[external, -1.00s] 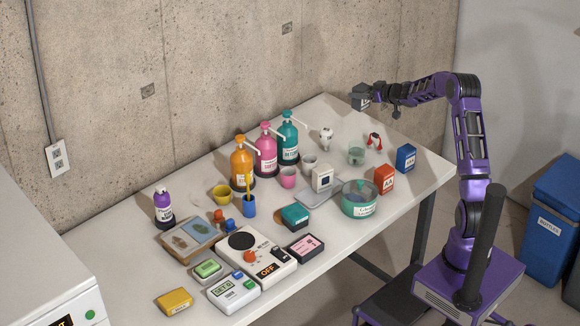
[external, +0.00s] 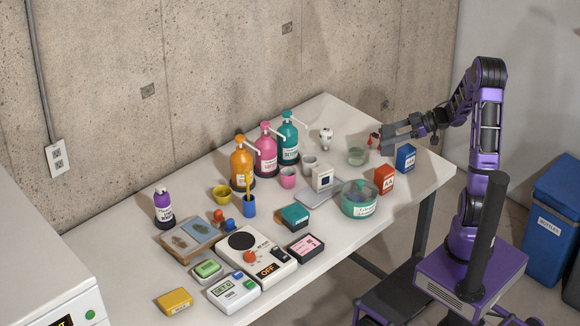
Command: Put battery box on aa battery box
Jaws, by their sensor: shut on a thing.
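A red box with an AA label (external: 384,180) stands upright on the right part of the table. A blue box with a white label (external: 405,158) stands behind it to the right, near the table's right edge. My gripper (external: 384,139) is low over the back right of the table, left of and above the blue box in the picture, pointing left. It is shut on what looks like a small red-and-white item (external: 374,140). The fingers partly cover that item, and its contact with the table is unclear. Both boxes stand apart from my gripper.
A white figure (external: 326,139) and pump bottles (external: 265,152) are further left. Table at the right front is bare.

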